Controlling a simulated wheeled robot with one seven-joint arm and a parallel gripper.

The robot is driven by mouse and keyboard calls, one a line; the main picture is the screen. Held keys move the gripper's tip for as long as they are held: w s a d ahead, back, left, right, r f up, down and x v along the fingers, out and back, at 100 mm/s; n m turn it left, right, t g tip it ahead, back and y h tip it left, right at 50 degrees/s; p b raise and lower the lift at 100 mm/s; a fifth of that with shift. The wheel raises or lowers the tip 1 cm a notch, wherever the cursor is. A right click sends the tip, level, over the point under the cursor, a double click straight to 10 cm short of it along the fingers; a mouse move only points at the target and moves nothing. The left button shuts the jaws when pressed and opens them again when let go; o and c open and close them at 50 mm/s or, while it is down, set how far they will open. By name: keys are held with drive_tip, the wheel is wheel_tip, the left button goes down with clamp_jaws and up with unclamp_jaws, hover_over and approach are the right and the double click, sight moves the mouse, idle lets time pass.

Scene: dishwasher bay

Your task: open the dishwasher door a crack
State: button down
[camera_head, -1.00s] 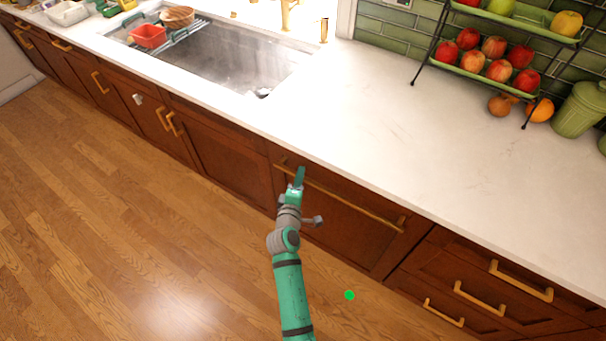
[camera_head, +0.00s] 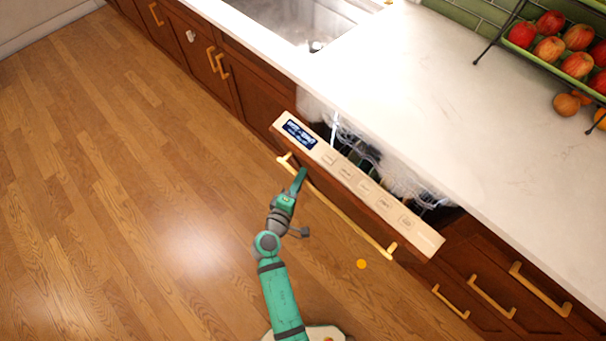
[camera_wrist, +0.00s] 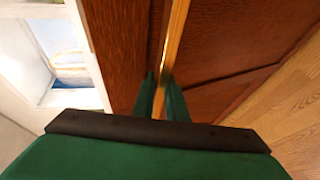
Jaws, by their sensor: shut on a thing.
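The dishwasher door (camera_head: 352,185) is tilted outward at its top, with a gap between it and the counter. Its white top edge with a small display and buttons (camera_head: 365,187) shows. Inside the gap I see part of a rack (camera_head: 362,150). The long gold bar handle (camera_head: 340,211) runs along the door front. My gripper (camera_head: 299,180) is at the left part of the handle. In the wrist view, my gripper (camera_wrist: 161,95) has its green fingers on either side of the gold handle (camera_wrist: 177,32), shut on it. The wood door front (camera_wrist: 125,50) lies beside it.
White counter (camera_head: 420,95) lies above the dishwasher, with a sink (camera_head: 300,18) to the left and a fruit rack (camera_head: 560,55) to the right. Drawers with gold handles (camera_head: 490,297) are at the right. Wood floor (camera_head: 130,180) is open at the left.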

drive_tip(key=c, duration=1.9)
unclamp_jaws()
drive_tip(key=shift+d+f, duration=0.15)
drive_tip(key=shift+f, duration=0.1)
drive_tip(key=shift+o, duration=0.7)
drive_tip(key=shift+r, duration=0.2)
drive_tip(key=shift+w+r, duration=0.1)
drive_tip(key=v, duration=1.1)
